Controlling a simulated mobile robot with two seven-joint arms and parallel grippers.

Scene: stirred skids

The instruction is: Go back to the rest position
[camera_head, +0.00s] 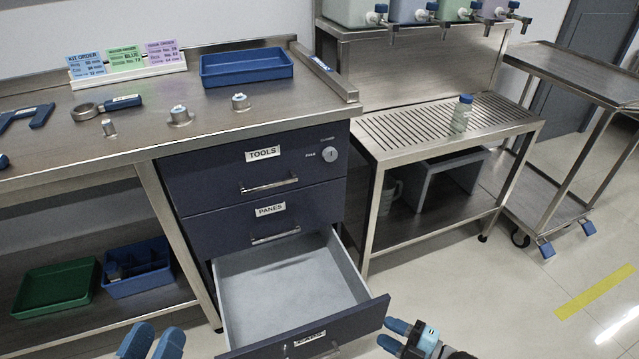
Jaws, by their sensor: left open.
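My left gripper (151,341) is at the bottom left edge of the view, with its two blue fingers apart and nothing between them. My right gripper (385,332) comes in at the bottom, just right of the front corner of the pulled-out bottom drawer (290,283). Its blue fingers are apart and I see nothing between them. Whether it touches the drawer front I cannot tell. The drawer looks empty, and its front label is partly cut off. The TOOLS drawer (220,180) and the PANES drawer (218,222) above are closed.
The steel workbench (225,118) holds a blue tray (246,68), order cards (123,58) and small metal parts. A green tray (55,288) and a blue bin (137,268) sit on the shelf below. A slatted stand (410,130) and a cart (575,75) are right. Floor at lower right is clear.

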